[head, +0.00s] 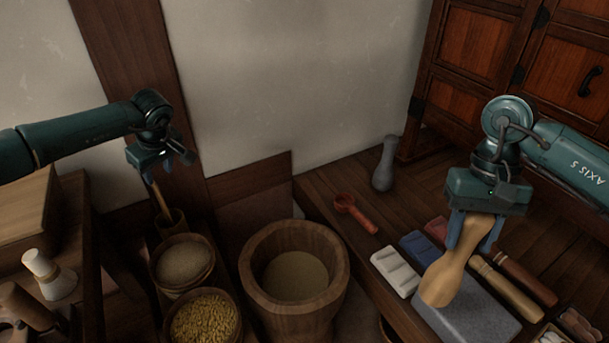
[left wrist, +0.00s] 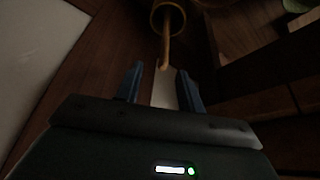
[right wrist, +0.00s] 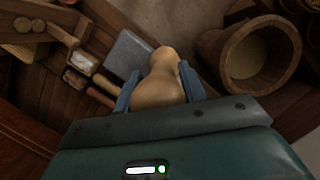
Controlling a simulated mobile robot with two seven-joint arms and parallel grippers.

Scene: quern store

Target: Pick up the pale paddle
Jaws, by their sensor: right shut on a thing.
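The pale paddle stands in a small wooden cup (head: 172,222), its thin shaft (head: 160,200) showing below my left gripper (head: 160,168). In the left wrist view its pale flat end (left wrist: 164,88) lies between the fingers of my left gripper (left wrist: 161,84), and its shaft runs into the round cup (left wrist: 168,17). The left fingers are apart, with a gap beside the paddle on the left. My right gripper (head: 472,230) is shut on a tan, waisted wooden pestle (head: 446,276), also in the right wrist view (right wrist: 158,88).
A grey stone block (head: 466,315) lies below the pestle. Bowls of meal (head: 183,262) and grain (head: 204,318) and a large wooden mortar (head: 252,275) stand near the cup. A red scoop (head: 356,213) and grey vase (head: 385,165) are on the bench.

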